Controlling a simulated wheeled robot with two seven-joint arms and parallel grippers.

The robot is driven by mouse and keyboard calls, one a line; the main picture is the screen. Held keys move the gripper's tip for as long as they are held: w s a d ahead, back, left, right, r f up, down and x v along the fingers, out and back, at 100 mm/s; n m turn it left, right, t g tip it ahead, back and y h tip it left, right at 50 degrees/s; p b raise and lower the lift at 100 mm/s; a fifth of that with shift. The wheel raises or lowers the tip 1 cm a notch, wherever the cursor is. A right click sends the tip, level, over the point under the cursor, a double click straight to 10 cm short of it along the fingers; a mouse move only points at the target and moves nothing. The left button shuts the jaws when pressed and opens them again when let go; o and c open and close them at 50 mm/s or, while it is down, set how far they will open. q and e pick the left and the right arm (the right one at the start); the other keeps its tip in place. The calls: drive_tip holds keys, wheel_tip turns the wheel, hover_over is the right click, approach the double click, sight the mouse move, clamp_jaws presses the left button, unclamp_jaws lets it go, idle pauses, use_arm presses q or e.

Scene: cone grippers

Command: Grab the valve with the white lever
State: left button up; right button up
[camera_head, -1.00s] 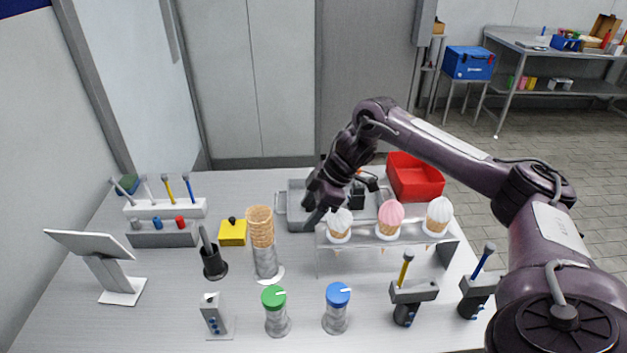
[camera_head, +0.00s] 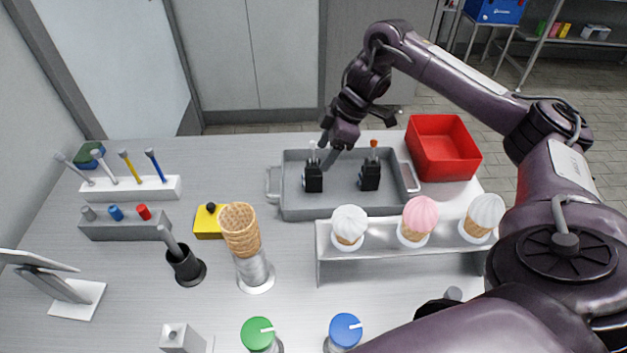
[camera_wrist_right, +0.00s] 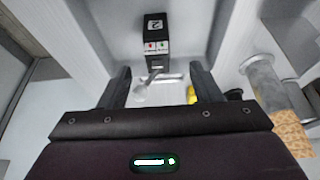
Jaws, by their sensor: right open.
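The valve with the white lever (camera_head: 313,178) is a black block standing in the left part of the grey tray, its pale lever pointing up. A similar black valve with an orange-red lever (camera_head: 370,176) stands to its right. My right gripper (camera_head: 337,142) is open and empty, behind and just right of the white-lever valve in the head view. In the right wrist view, a black valve (camera_wrist_right: 155,35) marked "2" lies beyond the open jaws (camera_wrist_right: 160,80). Its pale lever extends toward the space between the fingers; contact cannot be told. My left gripper is not in view.
The grey tray (camera_head: 273,187) has raised walls and side handles. A red bin (camera_head: 440,150) stands right of it. A rack of ice cream cones (camera_head: 345,265) stands in front, with a cone stack (camera_head: 241,232) at front left.

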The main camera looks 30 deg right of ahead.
sight(315, 163)
drive_tip(key=shift+w+a+f, duration=0.15)
drive_tip(key=shift+w+f, duration=0.1)
drive_tip(key=shift+f, duration=0.45)
drive_tip(key=shift+w+a+b+x, duration=0.1)
drive_tip(key=shift+b+x, duration=0.15)
drive_tip(key=shift+x, duration=0.95)
drive_tip(key=shift+w+a+b+x, duration=0.1)
drive_tip(key=shift+a+b+x, duration=0.1)
drive_tip(key=shift+x, duration=0.95)
drive_tip(key=shift+d+r, duration=0.1)
drive_tip(key=shift+c, duration=0.5)
drive_tip(key=c, duration=1)
